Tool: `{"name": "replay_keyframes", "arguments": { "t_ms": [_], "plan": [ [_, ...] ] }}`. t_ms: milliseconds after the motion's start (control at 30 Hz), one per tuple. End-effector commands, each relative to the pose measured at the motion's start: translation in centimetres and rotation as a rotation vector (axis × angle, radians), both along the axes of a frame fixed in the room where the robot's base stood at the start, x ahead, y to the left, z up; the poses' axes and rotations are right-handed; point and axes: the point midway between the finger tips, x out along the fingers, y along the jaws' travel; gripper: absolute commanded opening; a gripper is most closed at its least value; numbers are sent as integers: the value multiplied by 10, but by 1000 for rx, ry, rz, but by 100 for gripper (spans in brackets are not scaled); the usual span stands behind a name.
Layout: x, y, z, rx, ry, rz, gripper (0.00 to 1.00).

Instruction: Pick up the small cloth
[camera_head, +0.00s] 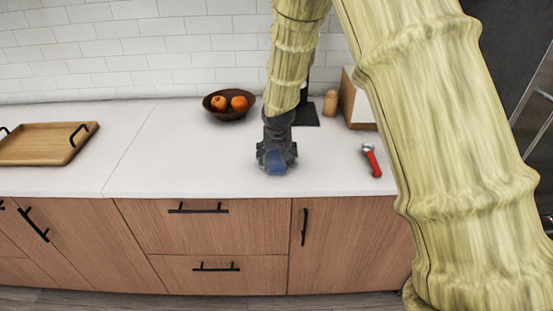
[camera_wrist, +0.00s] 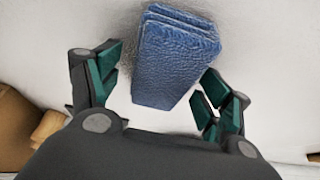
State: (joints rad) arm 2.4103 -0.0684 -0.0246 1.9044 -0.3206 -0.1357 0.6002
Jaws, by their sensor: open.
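The small cloth (camera_wrist: 175,58) is blue and folded, and lies on the white countertop. In the wrist view it sits between and a little beyond the two green-padded fingers of my gripper (camera_wrist: 158,90). The fingers are spread apart, with a visible gap on the left side and a narrower one on the right.
A red-handled tool (camera_head: 372,160) lies to the right of my gripper. A brown bowl with orange fruit (camera_head: 228,114) stands behind, left. A wooden tray (camera_head: 40,146) is at far left. The counter (camera_head: 180,165) between tray and gripper is clear.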

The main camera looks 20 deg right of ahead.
Motion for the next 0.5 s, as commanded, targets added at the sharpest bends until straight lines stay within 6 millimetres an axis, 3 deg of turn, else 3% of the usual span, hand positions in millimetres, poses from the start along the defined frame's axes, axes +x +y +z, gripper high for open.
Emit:
{"name": "replay_keyframes", "arguments": {
  "t_ms": [100,367,500],
  "plan": [
    [0,0,0,0,0,0,77],
    [0,0,0,0,0,0,30],
    [0,0,0,0,0,0,30]
  ]
}}
